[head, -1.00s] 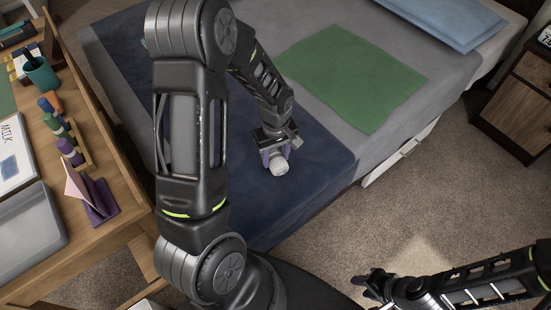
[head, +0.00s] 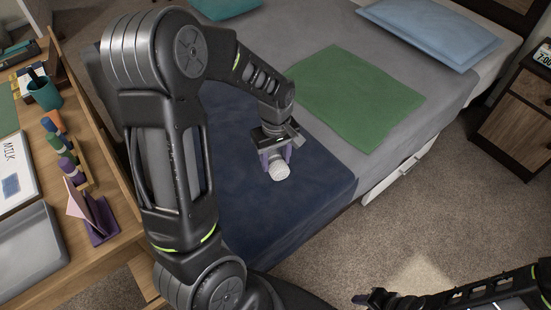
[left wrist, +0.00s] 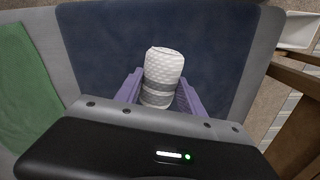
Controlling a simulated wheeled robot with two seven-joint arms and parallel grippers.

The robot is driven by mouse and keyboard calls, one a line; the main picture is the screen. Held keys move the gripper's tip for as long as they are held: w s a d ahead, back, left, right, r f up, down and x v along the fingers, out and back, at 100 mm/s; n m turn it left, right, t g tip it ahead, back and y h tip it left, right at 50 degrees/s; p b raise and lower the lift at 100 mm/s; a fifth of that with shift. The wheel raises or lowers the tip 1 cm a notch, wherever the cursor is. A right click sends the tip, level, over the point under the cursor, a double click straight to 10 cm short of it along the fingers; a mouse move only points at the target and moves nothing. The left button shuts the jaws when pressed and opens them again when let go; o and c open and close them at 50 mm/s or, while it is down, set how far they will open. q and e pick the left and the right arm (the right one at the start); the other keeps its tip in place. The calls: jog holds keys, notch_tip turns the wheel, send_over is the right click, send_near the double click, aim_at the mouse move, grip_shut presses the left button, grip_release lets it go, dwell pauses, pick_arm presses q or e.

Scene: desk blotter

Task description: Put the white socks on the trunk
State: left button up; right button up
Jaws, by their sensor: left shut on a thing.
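The white socks (head: 279,171) are a rolled, ribbed bundle held in my left gripper (head: 275,160) over the dark blue blanket at the bed's foot. The left gripper is shut on them, its purple fingers on either side. In the left wrist view the socks (left wrist: 163,72) stand out between the purple fingers (left wrist: 158,92), with a grey band near the gripper. I cannot tell the gap between socks and blanket. My right gripper (head: 369,299) is low at the bottom right, over the carpet; its jaws are too small to read. I cannot make out a trunk.
The bed carries a dark blue blanket (head: 310,188), a green cloth (head: 358,98) and a light blue pillow (head: 432,35). A nightstand (head: 519,110) stands at right.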

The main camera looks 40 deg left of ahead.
pick_arm(q)
jog(key=w+d+r+m, duration=0.9)
jog(key=w+d+m, duration=0.1)
jog(key=d+m, duration=0.2)
jog(key=shift+w+d, duration=0.15)
